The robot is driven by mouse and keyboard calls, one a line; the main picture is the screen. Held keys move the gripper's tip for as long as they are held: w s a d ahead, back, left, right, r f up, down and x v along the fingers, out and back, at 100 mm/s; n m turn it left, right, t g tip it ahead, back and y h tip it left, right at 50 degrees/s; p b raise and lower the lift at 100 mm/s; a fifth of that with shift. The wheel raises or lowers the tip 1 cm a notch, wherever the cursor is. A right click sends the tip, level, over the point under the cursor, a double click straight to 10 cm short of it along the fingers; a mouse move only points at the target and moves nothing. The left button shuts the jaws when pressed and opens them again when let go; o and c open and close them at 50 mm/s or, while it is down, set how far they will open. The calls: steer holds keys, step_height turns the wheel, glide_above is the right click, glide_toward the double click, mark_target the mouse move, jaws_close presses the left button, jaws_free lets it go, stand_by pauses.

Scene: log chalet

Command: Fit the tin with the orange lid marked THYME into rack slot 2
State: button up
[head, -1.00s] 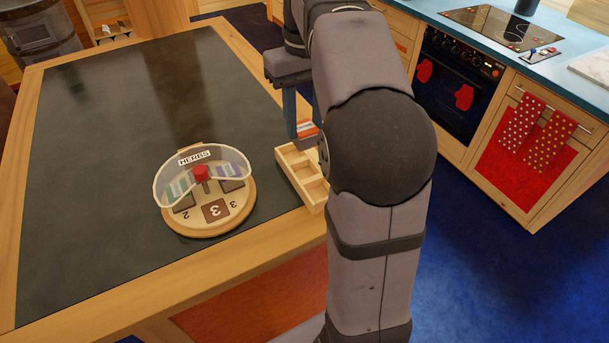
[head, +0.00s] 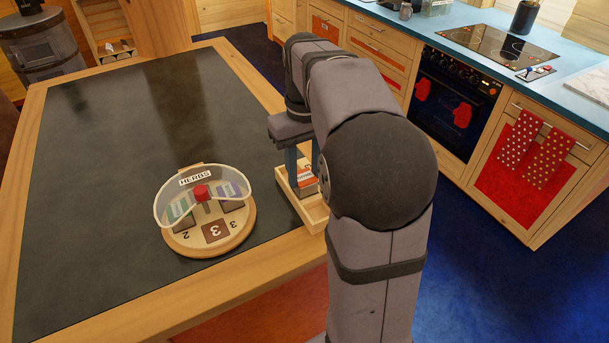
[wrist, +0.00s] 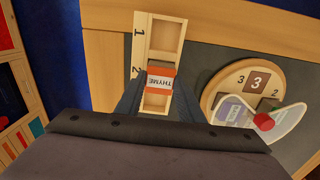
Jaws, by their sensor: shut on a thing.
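The tin with the orange-red lid marked THYME (wrist: 160,81) is between my gripper's fingers; it also shows in the head view (head: 306,174). My gripper (head: 305,178) is shut on it, pointing down at the light wooden rack (head: 316,213). In the wrist view the rack (wrist: 180,31) has the numbers 1 and 2 on its left edge. The tin sits beside the number 2, with bare compartment floor below it in the picture. The compartment by number 1 looks empty. The tin looks low in the rack, but I cannot tell whether it touches the floor.
A round wooden carousel (head: 218,233) marked HERBS stands left of the rack, with a clear cover, a red knob (head: 202,192) and coloured tins under it. The rack is near the right edge of the dark tabletop (head: 120,130). The tabletop behind the carousel is clear.

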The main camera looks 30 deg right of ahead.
mark_target(304, 176)
steer(key=shift+f, duration=1.05)
steer(key=shift+f, duration=0.15)
steer(key=o, duration=1.1)
steer(key=shift+c, duration=0.2)
step_height(304, 176, up, 12)
